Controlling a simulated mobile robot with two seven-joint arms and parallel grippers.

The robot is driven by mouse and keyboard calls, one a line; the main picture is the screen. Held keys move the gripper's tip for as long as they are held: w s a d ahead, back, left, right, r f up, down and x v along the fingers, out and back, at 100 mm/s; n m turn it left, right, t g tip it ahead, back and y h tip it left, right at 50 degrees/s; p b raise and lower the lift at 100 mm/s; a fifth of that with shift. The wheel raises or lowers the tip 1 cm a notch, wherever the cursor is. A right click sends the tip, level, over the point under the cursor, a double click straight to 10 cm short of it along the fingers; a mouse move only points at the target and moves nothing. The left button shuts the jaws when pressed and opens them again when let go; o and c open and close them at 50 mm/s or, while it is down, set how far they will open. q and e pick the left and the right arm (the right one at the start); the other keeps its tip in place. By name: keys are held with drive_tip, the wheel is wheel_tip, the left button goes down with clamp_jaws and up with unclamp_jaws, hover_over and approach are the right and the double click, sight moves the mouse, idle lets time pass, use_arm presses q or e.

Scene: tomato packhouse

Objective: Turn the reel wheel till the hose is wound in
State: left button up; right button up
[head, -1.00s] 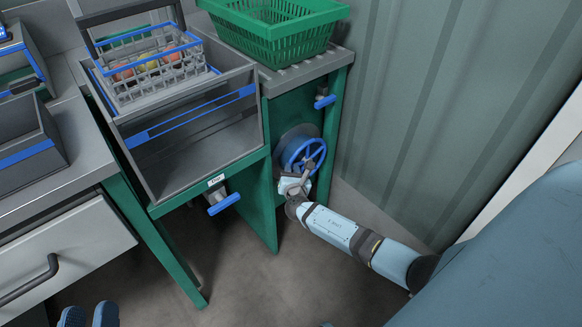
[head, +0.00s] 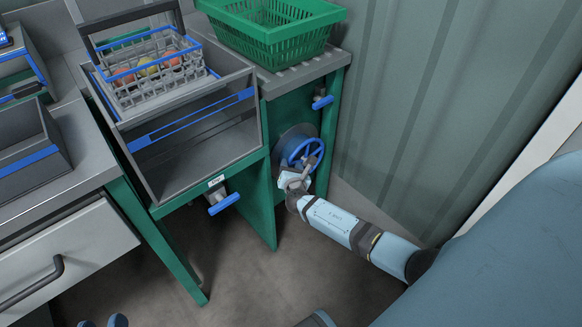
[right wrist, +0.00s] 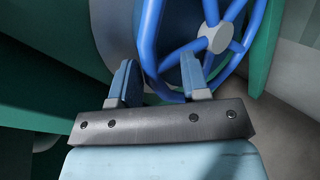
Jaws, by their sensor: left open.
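The blue reel wheel (head: 306,153) is mounted on the green stand's side, in front of a round blue drum (head: 290,143). In the right wrist view the wheel (right wrist: 206,38) shows blue spokes and a pale grey hub. My right gripper (head: 293,180) is at the wheel's lower edge. Its fingers (right wrist: 158,80) are apart, with the near part of the rim showing between and beyond them. I cannot tell whether they touch it. The hose cannot be made out. My left gripper (head: 102,322) is open and empty at the bottom left edge, mostly cut off.
A blue-handled valve (head: 224,203) sticks out below the grey sink (head: 205,165), and another (head: 322,102) sits above the wheel. A green basket (head: 270,35) stands on top. A wire basket (head: 150,75) holds tomatoes. A corrugated wall (head: 440,90) is close at the right.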

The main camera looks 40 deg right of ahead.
use_arm(q)
drive_tip(key=shift+r, duration=0.1)
use_arm(e)
drive_tip(key=shift+s, duration=0.1)
drive_tip(key=shift+s+a, duration=0.2)
drive_tip(key=shift+s, duration=0.05)
use_arm(q)
wheel_tip(320, 180, down, 6)
drive_tip(key=s+a+g+y+p, duration=0.2)
drive_tip(key=a+g+p, duration=0.1)
use_arm(e)
drive_tip(key=v, duration=1.3)
